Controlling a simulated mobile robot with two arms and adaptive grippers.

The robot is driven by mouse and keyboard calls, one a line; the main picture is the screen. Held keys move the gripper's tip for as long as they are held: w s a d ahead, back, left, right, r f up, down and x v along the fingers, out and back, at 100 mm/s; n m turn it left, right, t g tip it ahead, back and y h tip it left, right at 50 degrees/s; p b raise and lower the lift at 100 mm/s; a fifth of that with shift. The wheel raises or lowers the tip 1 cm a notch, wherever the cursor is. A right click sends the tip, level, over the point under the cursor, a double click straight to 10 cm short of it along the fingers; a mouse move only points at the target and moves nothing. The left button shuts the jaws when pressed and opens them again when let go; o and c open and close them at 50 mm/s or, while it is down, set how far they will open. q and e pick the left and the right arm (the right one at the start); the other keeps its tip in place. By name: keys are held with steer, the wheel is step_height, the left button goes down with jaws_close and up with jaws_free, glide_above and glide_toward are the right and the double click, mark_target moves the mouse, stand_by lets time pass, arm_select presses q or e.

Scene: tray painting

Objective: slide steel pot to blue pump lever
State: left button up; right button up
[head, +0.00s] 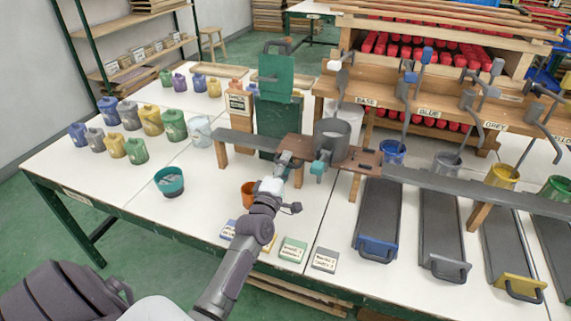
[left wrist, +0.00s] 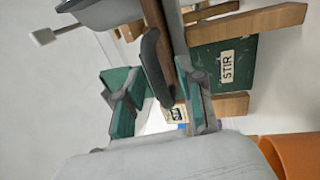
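The steel pot (head: 331,140) stands upright on a brown wooden carriage (head: 364,160) on the raised grey rail. The blue pump lever (head: 409,78) hangs to its right, above the BLUE label (head: 428,112). My left gripper (head: 301,164) is at the left front of the carriage, below the pot. In the left wrist view its green-padded fingers (left wrist: 165,108) stand apart, with a dark handle (left wrist: 152,62) and the board edge reaching between them. I see a gap beside the handle; contact is unclear. My right gripper is not in view.
The grey rail (head: 450,190) runs on to the right, past a blue bucket (head: 392,152) and other coloured buckets. An orange cup (head: 248,194) stands close to my left wrist. A green STIR station (head: 276,105) is behind. A teal bowl (head: 169,182) is at left.

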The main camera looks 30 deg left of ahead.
arm_select(q)
jaws_close()
stand_by(0.4)
